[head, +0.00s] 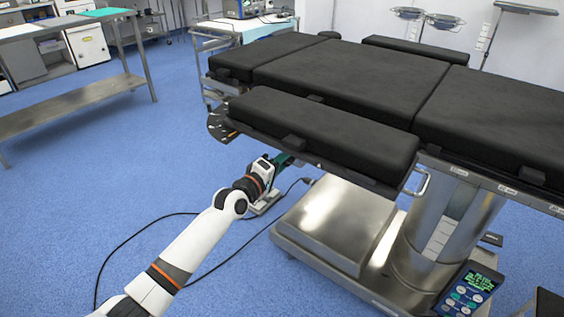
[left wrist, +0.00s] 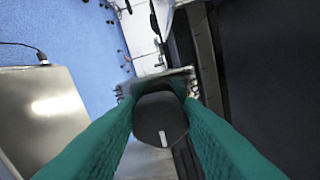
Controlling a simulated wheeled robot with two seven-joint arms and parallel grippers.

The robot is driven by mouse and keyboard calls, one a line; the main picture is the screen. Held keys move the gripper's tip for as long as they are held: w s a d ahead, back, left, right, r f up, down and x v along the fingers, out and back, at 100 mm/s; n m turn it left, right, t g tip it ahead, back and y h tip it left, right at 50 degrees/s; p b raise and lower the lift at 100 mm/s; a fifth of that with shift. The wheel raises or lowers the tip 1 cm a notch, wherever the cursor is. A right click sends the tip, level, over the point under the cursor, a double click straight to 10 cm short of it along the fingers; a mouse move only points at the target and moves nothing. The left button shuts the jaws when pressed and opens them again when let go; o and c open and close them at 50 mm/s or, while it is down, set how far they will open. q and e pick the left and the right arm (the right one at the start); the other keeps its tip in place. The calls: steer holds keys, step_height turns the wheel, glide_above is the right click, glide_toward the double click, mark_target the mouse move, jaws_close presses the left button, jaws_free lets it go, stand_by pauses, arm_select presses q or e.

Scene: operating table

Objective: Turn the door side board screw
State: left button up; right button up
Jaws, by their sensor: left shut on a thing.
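My left gripper (head: 288,159) reaches under the near edge of the black padded side board (head: 325,128) of the operating table. In the left wrist view its two green fingers are shut on a black rounded screw knob (left wrist: 160,118), one finger on each side. The knob has a small light mark on its face. In the head view the knob is hidden behind the gripper and the board. My right gripper is not in view.
The table's steel base (head: 335,225) and column (head: 445,225) stand right of my left arm. A handset (head: 468,292) hangs at the lower right. A black cable (head: 150,229) lies on the blue floor, which is open to the left. A steel bench (head: 75,102) stands at the far left.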

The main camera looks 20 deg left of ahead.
arm_select(q)
steer(key=m+p, duration=0.2)
steer(key=m, duration=0.3)
steer(key=m+p, duration=0.1)
steer(key=m, duration=0.5)
steer(key=m+p, duration=0.2)
steer(key=m, duration=0.4)
steer(key=shift+s+d+p, duration=0.15)
steer(key=shift+d+p, duration=0.1)
steer(key=shift+p, duration=0.1)
steer(key=shift+m+p, duration=0.35)
steer(key=shift+m, duration=1.85)
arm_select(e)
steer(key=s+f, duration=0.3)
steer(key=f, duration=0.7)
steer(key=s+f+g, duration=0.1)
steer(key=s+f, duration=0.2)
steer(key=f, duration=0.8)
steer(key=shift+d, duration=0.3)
arm_select(q)
steer(key=shift+f, duration=0.1)
steer(key=o, duration=1)
